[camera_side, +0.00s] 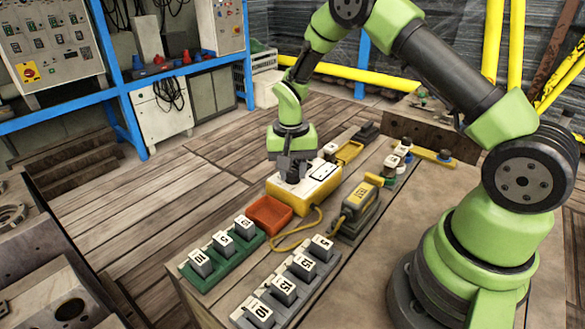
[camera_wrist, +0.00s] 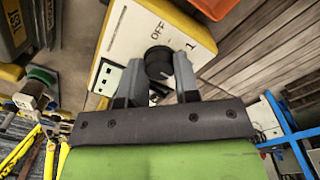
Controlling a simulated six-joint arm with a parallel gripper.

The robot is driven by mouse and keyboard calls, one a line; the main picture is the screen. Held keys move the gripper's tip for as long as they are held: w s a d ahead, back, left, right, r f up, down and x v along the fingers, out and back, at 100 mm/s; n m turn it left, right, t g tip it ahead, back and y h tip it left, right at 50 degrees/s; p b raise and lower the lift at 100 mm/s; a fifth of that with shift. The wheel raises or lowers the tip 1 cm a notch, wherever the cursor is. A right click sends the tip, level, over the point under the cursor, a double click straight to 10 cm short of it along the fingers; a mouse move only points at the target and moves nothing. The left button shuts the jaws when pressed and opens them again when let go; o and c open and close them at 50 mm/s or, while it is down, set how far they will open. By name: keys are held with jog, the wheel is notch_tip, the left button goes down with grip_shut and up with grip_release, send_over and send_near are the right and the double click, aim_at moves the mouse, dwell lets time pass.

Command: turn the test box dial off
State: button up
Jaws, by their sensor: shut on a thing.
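The test box (camera_side: 286,193) is yellow with a pale top and stands on the bench under my gripper (camera_side: 291,170). In the wrist view its white panel (camera_wrist: 127,43) carries the marks OFF and 1. The black round dial (camera_wrist: 158,61) sits below these marks. My gripper (camera_wrist: 160,72) has one finger on each side of the dial and is shut on it. The fingers hide part of the dial's sides. I cannot tell for sure which mark its pointer faces. In the side view the gripper hides the dial.
An orange tray (camera_side: 270,213) lies in front. Green (camera_side: 222,262) and grey (camera_side: 287,293) racks hold numbered blocks nearer the front edge. Small numbered pieces (camera_side: 402,151) stand behind.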

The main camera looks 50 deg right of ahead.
aim_at(293, 174)
jog(key=n, duration=0.4)
jog(key=shift+n, duration=0.3)
jog(key=n, duration=1)
jog(key=shift+n+t, duration=0.3)
jog(key=shift+n, duration=0.1)
jog(key=n, duration=0.4)
jog(key=shift+n, duration=0.4)
jog(key=o, duration=0.7)
jog(key=shift+c, duration=0.2)
jog(key=shift+r, duration=0.1)
notch_tip(293, 174, up, 10)
